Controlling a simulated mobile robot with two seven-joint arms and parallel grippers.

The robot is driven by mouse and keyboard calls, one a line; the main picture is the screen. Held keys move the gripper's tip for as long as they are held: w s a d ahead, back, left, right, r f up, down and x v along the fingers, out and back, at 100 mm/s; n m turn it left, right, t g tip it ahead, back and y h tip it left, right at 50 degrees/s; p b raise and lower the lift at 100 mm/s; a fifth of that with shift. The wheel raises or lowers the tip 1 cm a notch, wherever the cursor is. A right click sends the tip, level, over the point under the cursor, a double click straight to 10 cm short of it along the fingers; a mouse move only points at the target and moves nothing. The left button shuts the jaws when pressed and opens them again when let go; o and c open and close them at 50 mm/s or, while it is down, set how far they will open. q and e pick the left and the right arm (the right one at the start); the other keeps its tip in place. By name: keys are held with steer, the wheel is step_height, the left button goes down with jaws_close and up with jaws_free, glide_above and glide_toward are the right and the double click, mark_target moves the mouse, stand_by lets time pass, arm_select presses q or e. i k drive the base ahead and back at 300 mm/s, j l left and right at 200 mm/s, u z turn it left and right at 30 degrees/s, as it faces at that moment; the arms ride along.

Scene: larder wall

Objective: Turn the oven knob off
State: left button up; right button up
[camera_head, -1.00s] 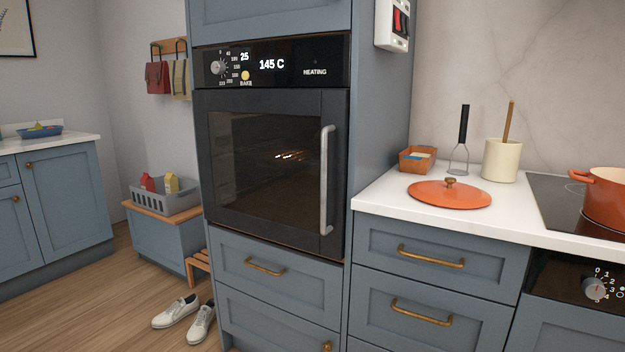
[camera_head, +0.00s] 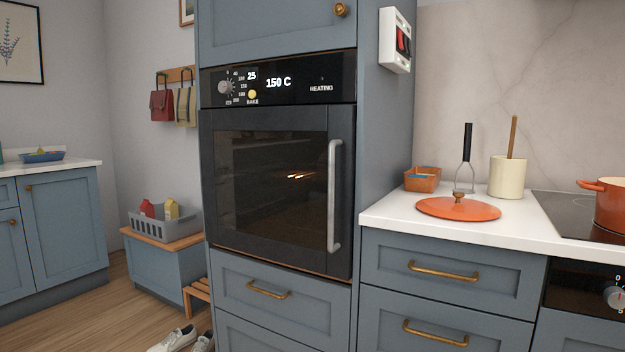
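The oven knob (camera_head: 225,87) is a small round grey dial at the left of the black control panel (camera_head: 300,88), with numbers around it. A small glow shows inside the glass. Neither of my grippers is in view.
A white wall box with a red switch (camera_head: 402,40) is right of the oven cabinet. The white counter (camera_head: 400,218) holds an orange lid (camera_head: 458,208), a utensil pot (camera_head: 507,177) and an orange pan (camera_head: 612,203). White shoes (camera_head: 172,339) lie on the floor, lower left.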

mark_target(224, 87)
steer(key=i+j+u, duration=0.1)
steer(key=j, duration=0.25)
steer(key=i+j+u, duration=0.1)
steer(key=j, duration=0.2)
steer(key=i+j+u, duration=0.1)
steer(key=j, duration=0.2)
steer(key=i+j, duration=0.2)
steer(key=j+u, duration=0.05)
steer(key=j, duration=0.1)
